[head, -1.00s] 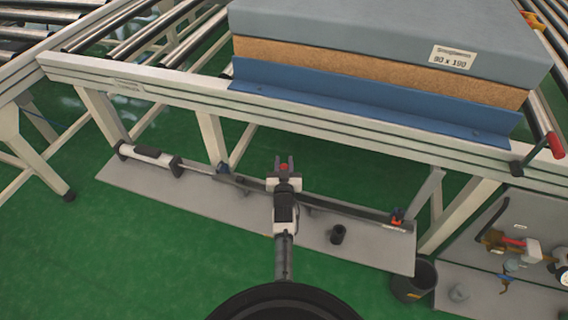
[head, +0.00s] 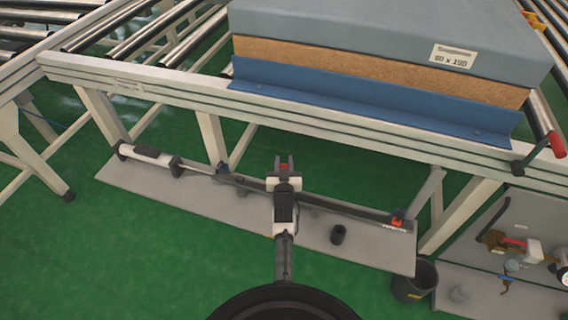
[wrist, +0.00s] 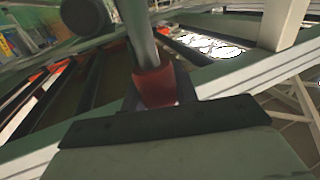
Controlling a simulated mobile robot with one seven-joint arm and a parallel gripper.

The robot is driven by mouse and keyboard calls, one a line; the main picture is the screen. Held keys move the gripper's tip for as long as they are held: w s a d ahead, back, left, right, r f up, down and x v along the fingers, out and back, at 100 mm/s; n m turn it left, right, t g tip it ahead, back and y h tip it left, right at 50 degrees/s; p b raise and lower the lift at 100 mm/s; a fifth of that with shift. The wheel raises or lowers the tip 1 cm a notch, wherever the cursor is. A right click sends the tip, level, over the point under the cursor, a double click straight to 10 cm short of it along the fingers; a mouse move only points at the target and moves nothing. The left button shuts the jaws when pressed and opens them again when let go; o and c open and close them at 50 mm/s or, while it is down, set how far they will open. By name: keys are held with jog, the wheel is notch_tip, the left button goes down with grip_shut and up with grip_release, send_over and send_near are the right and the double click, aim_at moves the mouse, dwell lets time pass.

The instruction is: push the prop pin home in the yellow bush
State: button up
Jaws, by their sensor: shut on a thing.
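My gripper (head: 284,164) is in the middle of the head view, in front of the conveyor frame and above the grey floor plate. It is shut on a red-ended piece, probably the prop pin; its red part (head: 284,168) shows between the fingers. In the wrist view a grey rod with a red collar (wrist: 153,83) rises from a dark block at the jaws. The yellow bush cannot be made out in either view, so I cannot tell how far the pin sits in it.
A dark bucket (head: 414,282) stands right. Green floor is clear at left.

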jog(key=shift+f+b, duration=3.45)
jog(key=shift+f, duration=0.25)
jog(key=shift+s+f+b, duration=0.25)
jog(key=shift+f+b, duration=0.35)
jog(key=shift+b, duration=0.1)
jog(key=shift+w+r+p, duration=0.1)
jog(key=shift+r+p, duration=0.4)
jog(key=shift+p, duration=0.3)
jog(key=shift+r, duration=0.15)
jog(key=shift+w+r+p, duration=0.15)
jog(key=shift+r+p, duration=1.6)
jog(key=shift+r, duration=0.6)
jog(key=shift+f+b, duration=0.55)
